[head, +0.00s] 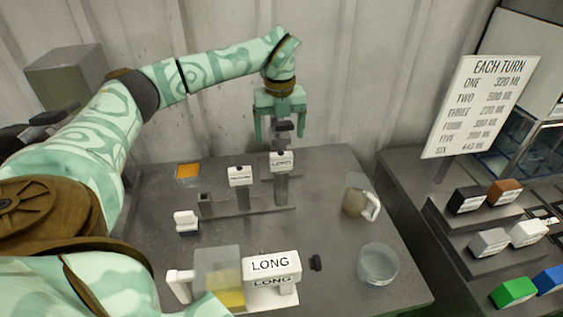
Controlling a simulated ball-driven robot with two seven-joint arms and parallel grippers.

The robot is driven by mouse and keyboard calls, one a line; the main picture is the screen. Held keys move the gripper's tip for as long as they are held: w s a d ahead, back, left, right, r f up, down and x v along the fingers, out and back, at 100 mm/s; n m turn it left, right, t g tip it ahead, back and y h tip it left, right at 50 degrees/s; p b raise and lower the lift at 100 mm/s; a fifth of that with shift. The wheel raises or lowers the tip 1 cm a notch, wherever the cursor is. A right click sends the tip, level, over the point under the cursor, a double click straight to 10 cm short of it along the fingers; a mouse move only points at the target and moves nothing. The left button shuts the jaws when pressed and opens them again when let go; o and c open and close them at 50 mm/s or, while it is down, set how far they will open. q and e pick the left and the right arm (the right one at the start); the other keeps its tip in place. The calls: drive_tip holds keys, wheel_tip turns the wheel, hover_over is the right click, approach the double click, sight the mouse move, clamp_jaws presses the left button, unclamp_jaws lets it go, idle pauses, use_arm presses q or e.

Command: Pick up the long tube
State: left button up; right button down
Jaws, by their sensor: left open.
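The long tube (282,143) is dark and stands upright at the far end of a grey rack, behind a small white label reading LONG (282,162). My left gripper (279,128) is above it, pointing down, with its fingers apart on either side of the tube's dark top. I cannot tell whether the fingers touch it. Part of the tube is hidden behind the label. My right gripper is not in view.
Left of it on the rack stands a white label (240,176), its word unclear. A jug (357,197) and a glass bowl (378,264) stand at right. A large LONG sign (270,264) stands in front. A sign board (482,100) and colored blocks are on the right table.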

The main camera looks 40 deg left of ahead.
sight(280, 153)
use_arm(q)
wheel_tip(280, 153, down, 6)
drive_tip(key=shift+b, duration=0.4)
drive_tip(key=shift+f, duration=0.55)
drive_tip(key=f, duration=0.3)
drive_tip(key=f+b, duration=0.1)
drive_tip(key=shift+d+f, duration=0.25)
drive_tip(key=shift+f, duration=0.25)
drive_tip(key=c, duration=1.1)
